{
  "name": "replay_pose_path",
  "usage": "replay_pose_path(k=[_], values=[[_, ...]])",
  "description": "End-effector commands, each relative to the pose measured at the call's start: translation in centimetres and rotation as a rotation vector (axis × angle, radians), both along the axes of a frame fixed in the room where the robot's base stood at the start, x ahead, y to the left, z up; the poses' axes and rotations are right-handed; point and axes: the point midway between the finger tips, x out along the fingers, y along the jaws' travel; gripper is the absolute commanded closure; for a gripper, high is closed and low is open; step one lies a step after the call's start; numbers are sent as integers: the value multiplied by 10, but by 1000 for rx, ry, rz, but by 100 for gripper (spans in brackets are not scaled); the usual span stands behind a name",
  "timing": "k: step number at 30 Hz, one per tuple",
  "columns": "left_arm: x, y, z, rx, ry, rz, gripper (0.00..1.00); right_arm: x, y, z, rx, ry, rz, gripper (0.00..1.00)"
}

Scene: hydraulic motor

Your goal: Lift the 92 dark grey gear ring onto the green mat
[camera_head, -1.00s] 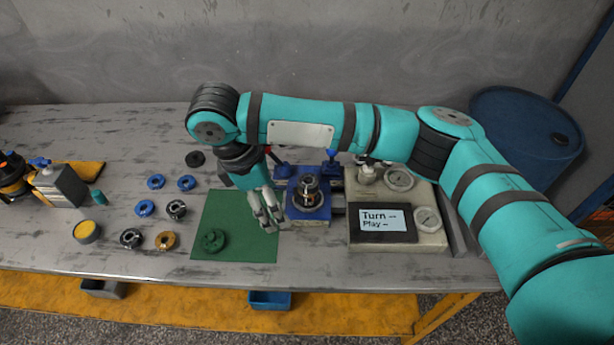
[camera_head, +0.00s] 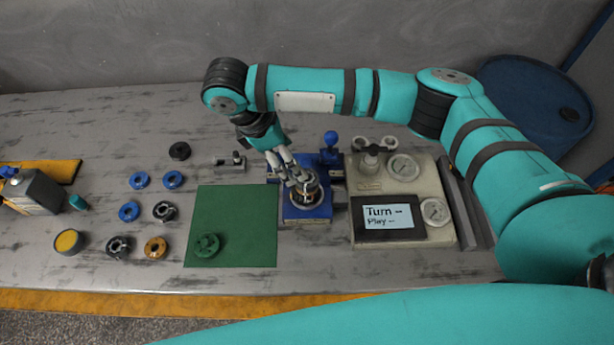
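My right gripper (camera_head: 297,176) reaches down over a blue fixture (camera_head: 303,213) with its fingertips at a dark and metallic round assembly (camera_head: 308,194) in it. The fingers hide part of the assembly, and I cannot tell whether they grip it. The number 92 is not readable on any part, so I cannot tell for sure which one is the dark grey gear ring; the assembly shows a dark ring low down. The green mat (camera_head: 236,205) lies just left of the fixture, with a green toothed part (camera_head: 206,246) at its lower left. My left gripper is not in view.
Several blue, dark and orange rings lie left of the mat, including a dark ring (camera_head: 165,211) and a black ring (camera_head: 179,151). A gauge unit (camera_head: 402,171) with a display (camera_head: 386,218) stands right of the fixture. The mat's middle is clear.

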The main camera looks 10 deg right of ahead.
Motion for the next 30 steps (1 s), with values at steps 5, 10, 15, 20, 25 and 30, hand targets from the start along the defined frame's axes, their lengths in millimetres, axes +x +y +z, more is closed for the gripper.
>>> replay_pose_path(k=[5, 10, 15, 20, 25, 30], values=[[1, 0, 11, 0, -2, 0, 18, 0, -12, -26, -1, 0, -1, 23], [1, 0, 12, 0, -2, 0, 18, 1, -17, -38, -1, -1, -1, 23], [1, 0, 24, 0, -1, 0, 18, 0, -24, -54, -3, 2, -1, 23], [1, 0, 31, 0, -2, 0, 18, 1, -32, -77, -3, 0, -1, 23], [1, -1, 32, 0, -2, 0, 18, 1, -35, -87, -1, -1, 0, 23], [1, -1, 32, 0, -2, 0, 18, 1, -35, -88, -1, -2, 1, 23]])
